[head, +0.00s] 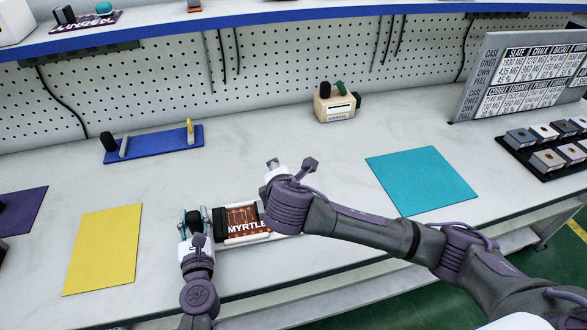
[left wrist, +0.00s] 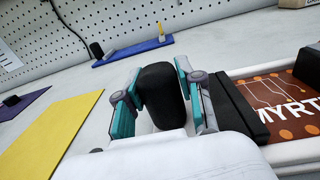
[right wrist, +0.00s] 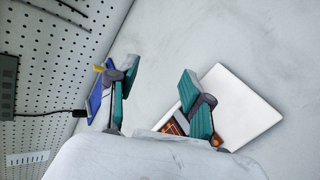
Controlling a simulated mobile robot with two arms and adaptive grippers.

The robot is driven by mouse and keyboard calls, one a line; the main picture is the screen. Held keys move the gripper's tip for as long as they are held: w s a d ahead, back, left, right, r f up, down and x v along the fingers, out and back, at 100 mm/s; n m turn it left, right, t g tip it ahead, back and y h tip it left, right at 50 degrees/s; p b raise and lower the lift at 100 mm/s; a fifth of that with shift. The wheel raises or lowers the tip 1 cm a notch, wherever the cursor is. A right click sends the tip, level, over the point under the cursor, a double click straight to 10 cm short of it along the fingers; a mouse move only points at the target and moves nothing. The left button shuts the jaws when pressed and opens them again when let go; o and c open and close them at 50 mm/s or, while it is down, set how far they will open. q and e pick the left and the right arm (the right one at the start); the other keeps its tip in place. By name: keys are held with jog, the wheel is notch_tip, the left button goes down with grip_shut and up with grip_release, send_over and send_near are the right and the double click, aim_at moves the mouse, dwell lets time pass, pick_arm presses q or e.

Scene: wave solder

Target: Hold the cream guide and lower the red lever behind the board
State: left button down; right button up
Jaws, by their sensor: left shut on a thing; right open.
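The brown board marked MYRTLE (head: 243,220) lies in a pale white or cream frame (head: 247,240) with black end blocks; the frame may be the guide. My left gripper (head: 195,220) is shut on a black upright grip (left wrist: 160,95) at the frame's left end. Whether the grip joins the frame is unclear. My right arm covers the board's right end in the head view. My right gripper (right wrist: 158,84) is open and empty, above the bench. A white panel (right wrist: 242,105) and a bit of board show beyond its right finger. I see no red lever.
A blue base (head: 160,143) with a yellow peg and a cream box (head: 334,110) stand towards the pegboard. Yellow (head: 104,250) and teal (head: 422,178) mats lie flat. A black tray (head: 545,150) of blocks is at the right. The bench between is clear.

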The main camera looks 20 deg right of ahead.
jog(key=d+n+g+y, duration=0.1)
jog(key=n+g+y, duration=0.1)
jog(key=n, duration=0.9)
jog(key=d+n+g+y, duration=0.1)
jog(key=n+g+y, duration=0.1)
jog(key=n, duration=0.9)
jog(key=d+r+n+g+y, duration=0.1)
jog(key=n+g+y, duration=0.1)
jog(key=n, duration=1)
jog(key=shift+s+d+g, duration=0.15)
jog(key=shift+s+g, duration=0.05)
jog(key=shift+g, duration=0.4)
jog(key=shift+o, duration=0.4)
jog(key=shift+r+n, duration=0.1)
jog(key=shift+n, duration=0.2)
